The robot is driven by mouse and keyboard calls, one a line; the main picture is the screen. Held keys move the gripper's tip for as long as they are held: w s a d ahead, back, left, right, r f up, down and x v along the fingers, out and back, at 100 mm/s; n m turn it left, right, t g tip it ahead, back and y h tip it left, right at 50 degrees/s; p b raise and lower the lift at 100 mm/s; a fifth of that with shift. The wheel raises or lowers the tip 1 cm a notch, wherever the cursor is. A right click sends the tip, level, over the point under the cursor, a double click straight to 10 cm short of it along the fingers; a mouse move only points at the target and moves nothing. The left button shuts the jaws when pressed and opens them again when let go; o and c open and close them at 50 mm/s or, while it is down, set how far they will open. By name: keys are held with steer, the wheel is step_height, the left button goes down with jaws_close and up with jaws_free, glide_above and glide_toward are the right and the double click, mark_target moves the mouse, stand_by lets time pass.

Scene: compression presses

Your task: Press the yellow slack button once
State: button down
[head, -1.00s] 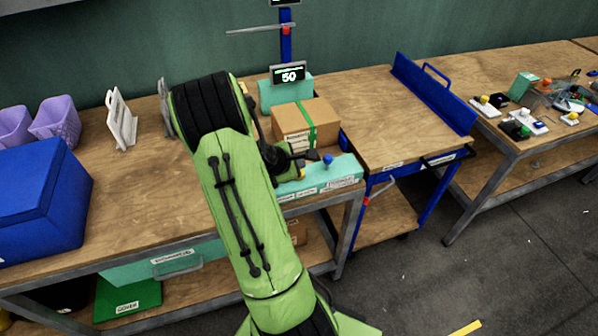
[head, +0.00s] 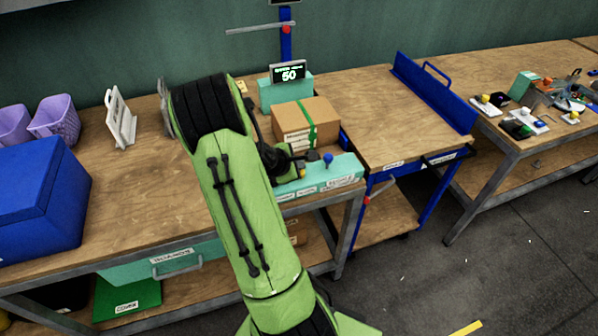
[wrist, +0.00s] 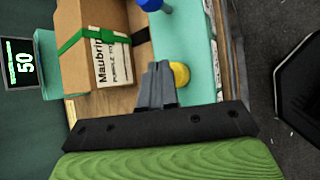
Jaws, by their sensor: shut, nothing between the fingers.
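The yellow button (wrist: 181,74) is a round cap on the teal control panel (wrist: 199,40) in the wrist view. My gripper (wrist: 159,70) is shut and empty, with its fingertips close beside the button and overlapping its left edge in the picture. I cannot tell whether they touch it. In the head view my gripper (head: 311,156) is over the left part of the teal panel (head: 346,172), and the arm hides much around it. A blue button (head: 328,158) stands up on the same panel; it also shows at the top of the wrist view (wrist: 153,4).
A cardboard box (head: 306,119) with a green strap sits just behind the panel. A display (head: 288,73) reading 50 stands behind it. A blue bin (head: 40,200) and a white rack (head: 121,117) are on the left. The wooden table on the right (head: 395,115) is clear.

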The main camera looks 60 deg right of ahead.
steer(key=shift+f+b, duration=0.65)
steer(key=shift+f, duration=0.15)
stand_by(0.8)
steer(key=shift+r, duration=0.15)
steer(key=shift+r+p, duration=1.1)
steer(key=shift+r, duration=0.05)
step_height(320, 180, up, 5)
steer(key=p, duration=0.4)
steer(key=shift+r+p, duration=0.1)
steer(key=shift+p, duration=0.2)
